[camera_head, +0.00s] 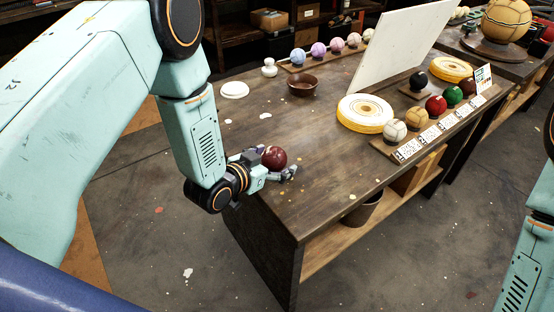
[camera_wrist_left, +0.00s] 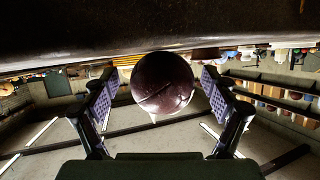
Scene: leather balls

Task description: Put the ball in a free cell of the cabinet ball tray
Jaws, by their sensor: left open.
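A dark red ball (camera_head: 274,158) sits at the near left edge of the wooden table. My left gripper (camera_head: 280,172) is open at the ball, with its fingers reaching around it. In the left wrist view the ball (camera_wrist_left: 162,84) lies between the two spread finger pads (camera_wrist_left: 160,92), with visible gaps at its sides. I cannot pick out the cabinet ball tray for certain; dark shelves (camera_head: 237,32) stand at the back. Part of my right arm shows at the right edge, but its gripper is out of view.
The table (camera_head: 310,130) holds a brown bowl (camera_head: 302,86), a white dish (camera_head: 234,90), a yellow-edged round disc (camera_head: 365,113), a pale upright board (camera_head: 400,45) and racks of coloured balls (camera_head: 436,105). The table's near middle is mostly clear.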

